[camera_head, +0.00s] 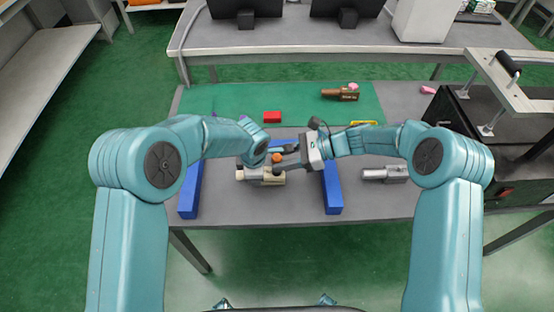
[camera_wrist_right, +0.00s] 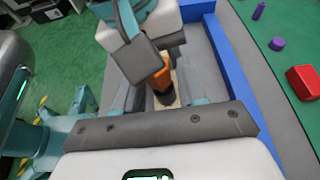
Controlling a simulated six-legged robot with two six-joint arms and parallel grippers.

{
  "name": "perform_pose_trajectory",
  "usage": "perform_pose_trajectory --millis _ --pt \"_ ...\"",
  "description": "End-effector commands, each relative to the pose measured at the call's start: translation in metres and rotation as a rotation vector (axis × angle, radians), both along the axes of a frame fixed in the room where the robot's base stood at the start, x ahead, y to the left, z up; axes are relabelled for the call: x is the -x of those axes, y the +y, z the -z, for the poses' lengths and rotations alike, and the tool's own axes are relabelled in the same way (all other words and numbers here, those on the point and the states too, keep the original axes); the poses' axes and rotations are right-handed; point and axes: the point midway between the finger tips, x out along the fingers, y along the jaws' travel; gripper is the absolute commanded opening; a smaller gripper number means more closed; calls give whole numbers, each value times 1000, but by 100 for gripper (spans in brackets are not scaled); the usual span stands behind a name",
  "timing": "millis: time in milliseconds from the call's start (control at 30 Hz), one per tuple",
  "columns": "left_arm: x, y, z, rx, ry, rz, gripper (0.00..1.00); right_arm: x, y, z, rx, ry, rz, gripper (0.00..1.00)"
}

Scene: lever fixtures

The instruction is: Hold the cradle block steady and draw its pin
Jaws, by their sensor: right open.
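The beige cradle block (camera_head: 270,180) sits on the grey table between blue bars. An orange pin knob (camera_head: 277,158) shows at its top right; it also shows in the right wrist view (camera_wrist_right: 160,74). My right gripper (camera_head: 285,157) comes in from the right, open, its fingers spread to either side of the knob's line. Whether they touch the knob I cannot tell. My left gripper (camera_head: 248,163) is at the block's left part; in the right wrist view its dark fingers (camera_wrist_right: 136,62) stand close to the knob. Its grip is hidden, and the arms cover part of the block.
Blue bars stand left (camera_head: 190,190) and right (camera_head: 332,188) of the block, with another behind. A red block (camera_head: 272,117) and a brown object (camera_head: 340,94) lie on the green mat (camera_head: 215,105). A grey cylindrical part (camera_head: 384,174) lies to the right.

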Motion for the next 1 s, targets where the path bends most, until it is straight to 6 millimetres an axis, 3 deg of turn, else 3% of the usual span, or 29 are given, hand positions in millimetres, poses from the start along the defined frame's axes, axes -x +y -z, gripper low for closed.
perform_pose_trajectory --millis 200,500,533,633,667,767,800,867,1000 --pt "1 0 3 -1 5 1 9 0 14 6 0 0 -1 40" --pt "1 0 3 -1 5 1 9 0 16 7 1 0 0 40" --pt "1 0 3 -1 5 1 9 0 16 7 1 0 0 37" --pt "1 0 3 -2 5 1 9 0 16 7 1 0 1 5" --pt "1 0 3 -2 5 1 9 -1 16 7 1 0 1 2" --pt "2 0 3 -2 5 2 9 -1 16 7 1 -1 2 1" --pt "2 0 3 -2 5 2 9 -1 16 7 1 -1 2 19" --pt "2 0 3 -3 5 3 9 -1 15 7 1 -1 3 0" --pt "2 0 3 -3 6 3 9 -1 15 7 2 -2 4 0"
